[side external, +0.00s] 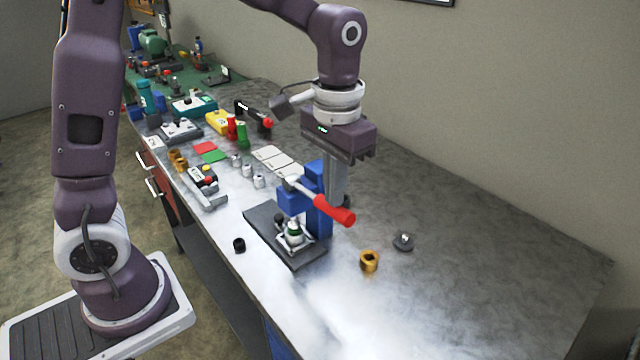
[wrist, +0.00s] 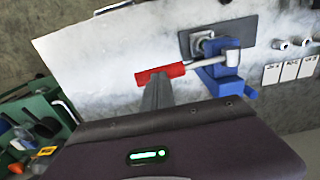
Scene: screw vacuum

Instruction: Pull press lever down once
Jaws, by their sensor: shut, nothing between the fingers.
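The blue press (side external: 319,205) stands on a dark base plate (side external: 262,217) on the workbench. Its lever has a red handle (side external: 334,210) that slopes down to the right in the side view. A small white and green part (side external: 294,232) sits under the press. In the wrist view the gripper (wrist: 157,84) tip overlaps the red handle (wrist: 160,73), next to the blue press (wrist: 222,80). I cannot tell whether they touch.
A brass nut (side external: 369,261) and a grey knobbed disc (side external: 403,242) lie right of the press. A black cap (side external: 239,245) lies left of the base plate. The bench's right side is clear.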

